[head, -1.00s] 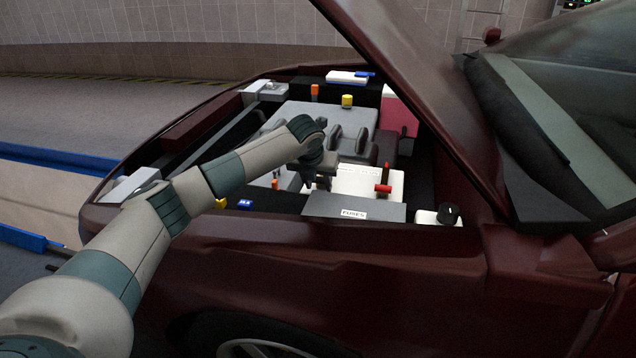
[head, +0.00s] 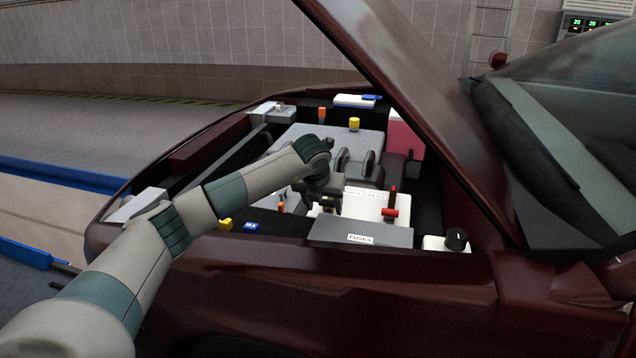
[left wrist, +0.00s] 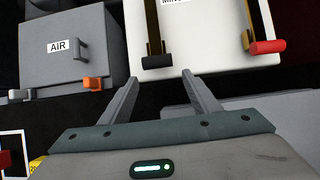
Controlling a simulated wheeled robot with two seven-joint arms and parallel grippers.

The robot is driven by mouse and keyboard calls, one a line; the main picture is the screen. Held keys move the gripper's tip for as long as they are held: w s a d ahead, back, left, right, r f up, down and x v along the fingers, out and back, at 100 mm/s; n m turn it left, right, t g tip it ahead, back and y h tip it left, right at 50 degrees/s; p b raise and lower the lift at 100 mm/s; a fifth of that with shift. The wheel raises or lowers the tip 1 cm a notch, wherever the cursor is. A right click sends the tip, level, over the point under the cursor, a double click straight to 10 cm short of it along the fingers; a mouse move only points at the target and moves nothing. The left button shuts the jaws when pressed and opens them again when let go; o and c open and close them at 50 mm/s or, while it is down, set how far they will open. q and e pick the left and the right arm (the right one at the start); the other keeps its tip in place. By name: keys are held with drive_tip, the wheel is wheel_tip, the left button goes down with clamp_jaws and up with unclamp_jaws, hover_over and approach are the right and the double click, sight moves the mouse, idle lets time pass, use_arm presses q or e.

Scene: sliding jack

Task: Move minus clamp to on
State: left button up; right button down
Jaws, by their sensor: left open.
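The white battery box (left wrist: 205,80), with a label partly reading MINUS, fills the upper middle of the left wrist view. It also shows in the head view (head: 362,206). The minus clamp (left wrist: 158,61) has a black handle on a brass-coloured bracket at the box's near left edge. The plus clamp (left wrist: 268,47) has a red handle to its right; its red part also shows in the head view (head: 390,212). My left gripper (left wrist: 161,80) is open and empty, its fingertips just short of the black handle, one to each side.
A grey AIR box (left wrist: 70,55) with an orange lever (left wrist: 92,84) stands left of the battery. A grey FUSES box (head: 360,235) lies in front of it, and a black knob (head: 456,239) is at right. The raised hood (head: 400,80) slants above the engine bay.

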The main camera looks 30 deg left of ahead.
use_arm(q)
drive_tip(key=v, duration=1.4)
drive_tip(key=shift+s+d+r, duration=0.2)
drive_tip(key=shift+s+r, duration=0.05)
use_arm(e)
drive_tip(key=shift+s+a+r, duration=0.1)
drive_tip(key=shift+s+r, duration=0.05)
drive_tip(key=shift+r, duration=0.45)
drive_tip(key=shift+f, duration=0.1)
